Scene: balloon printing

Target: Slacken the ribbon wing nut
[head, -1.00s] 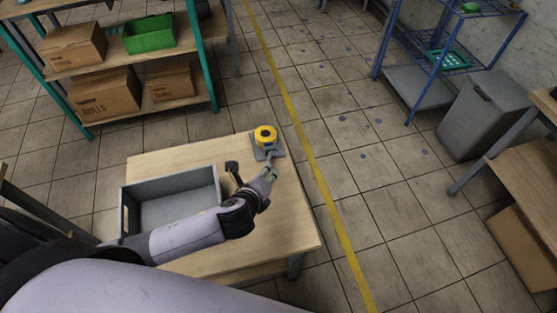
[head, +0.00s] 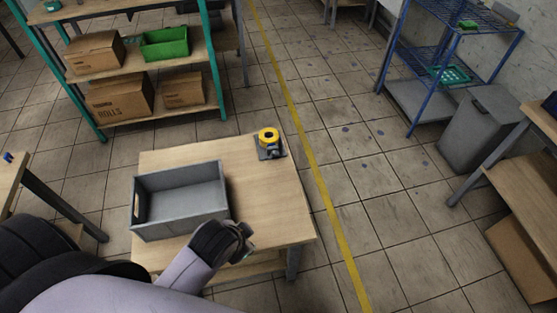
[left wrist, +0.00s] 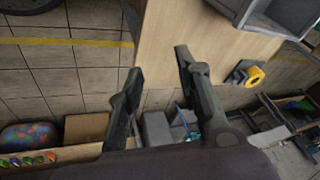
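The yellow ribbon spool (head: 268,135) stands on a small grey stand (head: 270,153) at the far right corner of the wooden table (head: 270,205). The wing nut is too small to make out. My left gripper (head: 243,240) is at the table's near edge, apart from the spool and nearer to me. In the left wrist view, my left gripper (left wrist: 160,62) has its two fingers spread with nothing between them. The spool (left wrist: 253,76) shows there to the right of the fingers. My right gripper is not in view.
A grey open crate (head: 180,200) stands on the table's left side, close to my left gripper. Shelves with cardboard boxes (head: 120,95) and a green bin (head: 165,44) stand behind. A blue rack (head: 410,90) and grey bin (head: 478,128) stand right. The table's right half is mostly clear.

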